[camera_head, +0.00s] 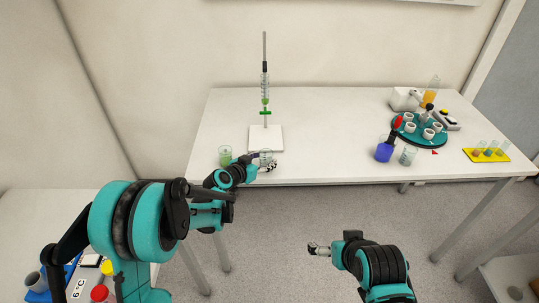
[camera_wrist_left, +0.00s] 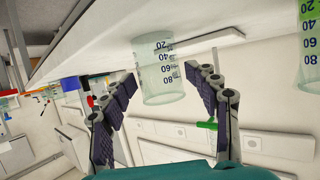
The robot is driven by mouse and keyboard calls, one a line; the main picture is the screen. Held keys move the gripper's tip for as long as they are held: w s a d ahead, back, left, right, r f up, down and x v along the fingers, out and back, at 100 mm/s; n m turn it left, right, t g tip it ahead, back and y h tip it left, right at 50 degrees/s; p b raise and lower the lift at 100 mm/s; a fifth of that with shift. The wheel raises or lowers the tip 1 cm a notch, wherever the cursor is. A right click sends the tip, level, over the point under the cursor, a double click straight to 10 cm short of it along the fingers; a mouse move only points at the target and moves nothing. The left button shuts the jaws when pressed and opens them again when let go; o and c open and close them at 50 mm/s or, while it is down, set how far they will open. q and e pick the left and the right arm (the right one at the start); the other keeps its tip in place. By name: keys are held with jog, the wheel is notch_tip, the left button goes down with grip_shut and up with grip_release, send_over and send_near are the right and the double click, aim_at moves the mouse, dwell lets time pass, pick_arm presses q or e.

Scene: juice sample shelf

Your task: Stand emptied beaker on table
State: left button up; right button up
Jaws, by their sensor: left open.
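A clear, empty-looking beaker (camera_head: 266,154) stands upright near the table's front edge. In the left wrist view the beaker (camera_wrist_left: 158,75) shows dark volume marks, and its base meets the white table top (camera_wrist_left: 100,40). My left gripper (camera_head: 268,165) is open at the beaker's front. In the wrist view its fingers (camera_wrist_left: 160,80) lie on either side of the beaker, with gaps visible. My right gripper (camera_head: 314,249) is over the floor in front of the table, and its jaws are too small to read.
A beaker of green liquid (camera_head: 225,157) stands just left of the gripper. Behind is a burette stand (camera_head: 264,136) with a white base. A blue bottle (camera_head: 384,152), another beaker (camera_head: 408,156) and a teal round tray (camera_head: 412,141) stand to the right. The table's middle is clear.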

pick_arm(q)
jog(key=p+v, duration=0.1)
jog(key=v, duration=0.6)
jog(key=s+a+r+n+g+y, duration=0.1)
jog(key=s+a+r, duration=0.15)
jog(key=s, duration=0.35)
jog(key=s+a+r+n+g+y, duration=0.1)
jog(key=s+a+r+y, duration=0.15)
jog(key=s, duration=0.35)
jog(key=s+a+n+g+y, duration=0.1)
jog(key=s+a, duration=0.3)
jog(key=s, duration=0.5)
jog(key=s+a+f+n+g+y, duration=0.1)
jog(key=s+a+n+y, duration=0.2)
jog(key=s, duration=0.6)
jog(key=shift+s+a+f+n, duration=0.15)
jog(key=shift+a+f+n, duration=0.2)
jog(key=shift+a, duration=0.55)
